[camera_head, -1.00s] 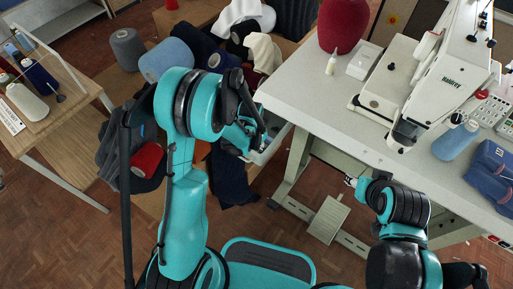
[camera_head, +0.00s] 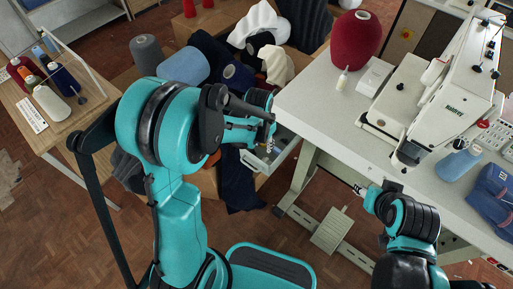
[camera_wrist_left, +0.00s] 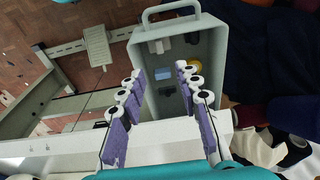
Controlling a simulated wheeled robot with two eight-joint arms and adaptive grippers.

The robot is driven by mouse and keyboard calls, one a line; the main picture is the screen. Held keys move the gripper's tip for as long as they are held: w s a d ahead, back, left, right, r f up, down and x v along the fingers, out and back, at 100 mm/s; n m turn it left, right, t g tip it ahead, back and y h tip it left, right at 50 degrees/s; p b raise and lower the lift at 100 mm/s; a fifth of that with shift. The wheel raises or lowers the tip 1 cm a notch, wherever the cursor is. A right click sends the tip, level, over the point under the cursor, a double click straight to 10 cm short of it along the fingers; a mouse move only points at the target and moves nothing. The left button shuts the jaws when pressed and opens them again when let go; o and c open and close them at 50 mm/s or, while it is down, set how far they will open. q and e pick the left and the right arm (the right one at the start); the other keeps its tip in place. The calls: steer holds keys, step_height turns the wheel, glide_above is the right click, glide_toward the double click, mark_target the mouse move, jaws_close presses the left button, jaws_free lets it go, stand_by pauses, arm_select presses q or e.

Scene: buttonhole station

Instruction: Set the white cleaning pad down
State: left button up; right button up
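My left gripper (camera_head: 270,146) is over an open grey drawer (camera_head: 285,155) under the front edge of the sewing table. In the left wrist view the two purple-padded fingers of this gripper (camera_wrist_left: 160,76) stand apart with nothing visibly held between them. The drawer (camera_wrist_left: 208,45) lies beyond the fingers, with its handle at the far end. Inside are a small white piece (camera_wrist_left: 157,46), a yellow ring (camera_wrist_left: 193,73) and a blue piece (camera_wrist_left: 165,76). I cannot tell whether the white piece is the cleaning pad. My right gripper (camera_head: 358,189) is below the table edge; its fingers are too small to read.
Yarn and cloth crowd beyond the left arm. A pedal (camera_head: 331,230) is below the table.

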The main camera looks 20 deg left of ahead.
arm_select(q)
steer(key=s+a+r+n+t, duration=0.2)
steer(key=s+r+t, duration=0.3)
steer(key=s+r, duration=1)
steer(key=shift+r+n+t, duration=0.2)
steer(key=shift+n+t, duration=0.1)
steer(key=shift+n, duration=0.6)
steer(key=shift+s, duration=0.1)
